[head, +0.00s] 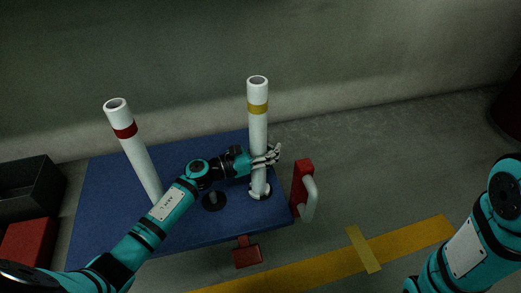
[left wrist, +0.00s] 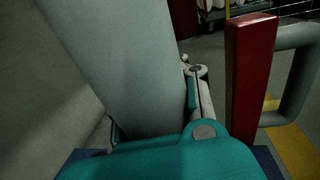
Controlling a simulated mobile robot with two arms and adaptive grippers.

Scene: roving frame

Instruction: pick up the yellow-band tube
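The yellow-band tube (head: 257,125) is white with a yellow ring near its open top. It stands nearly upright at the right end of the blue table in the head view, its foot in a pale holder (head: 259,191). My left gripper (head: 266,158) is at the tube's lower half, its fingers reaching past it on both sides. In the left wrist view the tube (left wrist: 125,65) fills the space before the palm, with one finger (left wrist: 198,95) close along its right side. Whether the fingers press on it I cannot tell. My right gripper is out of view.
A red-band tube (head: 135,150) leans on the left of the blue table (head: 100,205). A red block with a grey handle (head: 303,185) stands just right of the gripper, also close in the wrist view (left wrist: 248,80). A dark crate (head: 30,190) is at far left.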

